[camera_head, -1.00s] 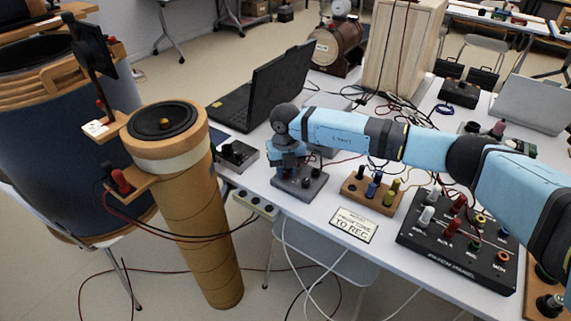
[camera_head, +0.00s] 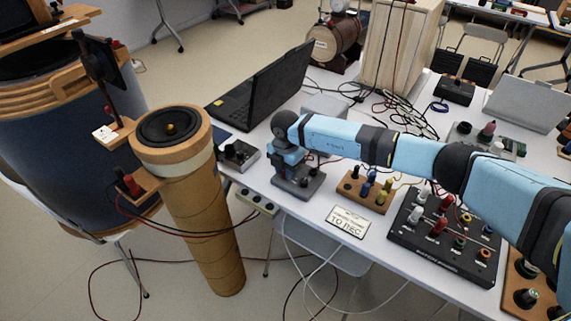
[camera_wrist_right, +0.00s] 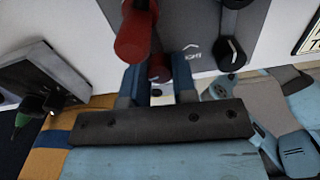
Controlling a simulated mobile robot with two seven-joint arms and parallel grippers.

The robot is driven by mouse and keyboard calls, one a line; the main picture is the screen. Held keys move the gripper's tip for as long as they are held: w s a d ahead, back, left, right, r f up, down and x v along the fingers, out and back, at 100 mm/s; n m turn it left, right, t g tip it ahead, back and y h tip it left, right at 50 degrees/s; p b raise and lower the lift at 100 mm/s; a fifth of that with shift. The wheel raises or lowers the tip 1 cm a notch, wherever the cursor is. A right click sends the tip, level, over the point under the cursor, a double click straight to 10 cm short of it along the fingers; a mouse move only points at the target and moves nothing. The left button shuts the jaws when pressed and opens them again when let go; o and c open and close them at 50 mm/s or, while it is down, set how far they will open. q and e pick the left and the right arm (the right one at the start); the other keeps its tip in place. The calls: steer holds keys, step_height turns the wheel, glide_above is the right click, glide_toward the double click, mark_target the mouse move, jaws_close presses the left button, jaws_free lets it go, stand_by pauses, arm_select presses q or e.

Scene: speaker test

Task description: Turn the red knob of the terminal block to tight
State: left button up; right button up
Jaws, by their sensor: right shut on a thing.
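The terminal block is a grey plate (camera_head: 300,187) near the table's left front edge in the head view. My right gripper (camera_head: 288,168) reaches down over its left part and hides the red knob there. In the right wrist view, the grey block (camera_wrist_right: 192,22) has part of a white "TIGHT" marking and arrow beside the red knob (camera_wrist_right: 158,68). My right gripper (camera_wrist_right: 158,76) is shut on this knob, one blue finger on each side. A larger red post (camera_wrist_right: 133,35) stands just beyond, and a black knob (camera_wrist_right: 230,54) is to the right. My left gripper is not in view.
A small dark box (camera_head: 238,154) stands left of the block and an open black laptop (camera_head: 270,88) behind. A wooden block with coloured posts (camera_head: 352,190), a sign card (camera_head: 346,221) and a patch panel (camera_head: 430,256) lie to the right. Cables clutter the table's middle.

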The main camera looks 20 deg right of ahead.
steer(key=shift+r+m+p, duration=0.1)
steer(key=shift+m+p, duration=0.45)
steer(key=shift+m, duration=0.45)
steer(key=o, duration=0.9)
